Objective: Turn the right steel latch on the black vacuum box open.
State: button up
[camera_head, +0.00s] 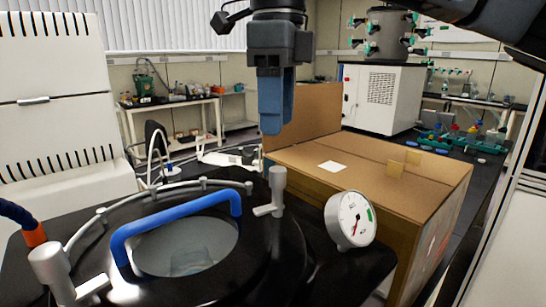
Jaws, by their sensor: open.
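The black vacuum box (300,265) fills the lower part of the head view. Its round lid has a window and a blue handle (180,208). The right steel latch (276,192) stands at the lid's right rear rim, an upright grey post with a short arm pointing left. The left steel latch (58,275) is at the lower left. My gripper (272,128) points down above and slightly left of the right latch in the picture, apart from it. It is open and empty; its blue fingers overlap in this view, hiding the gap.
A round gauge (350,220) rises from the box just right of the right latch. A blue hose with an orange end (28,225) is at far left. White equipment (380,97) and benches stand farther back.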

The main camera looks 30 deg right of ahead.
aim_at(277, 168)
notch_tip(277, 168, down, 8)
jog(key=shift+r+p, duration=0.25)
jog(key=shift+p, duration=0.2)
jog(key=shift+c, duration=0.2)
grip_shut()
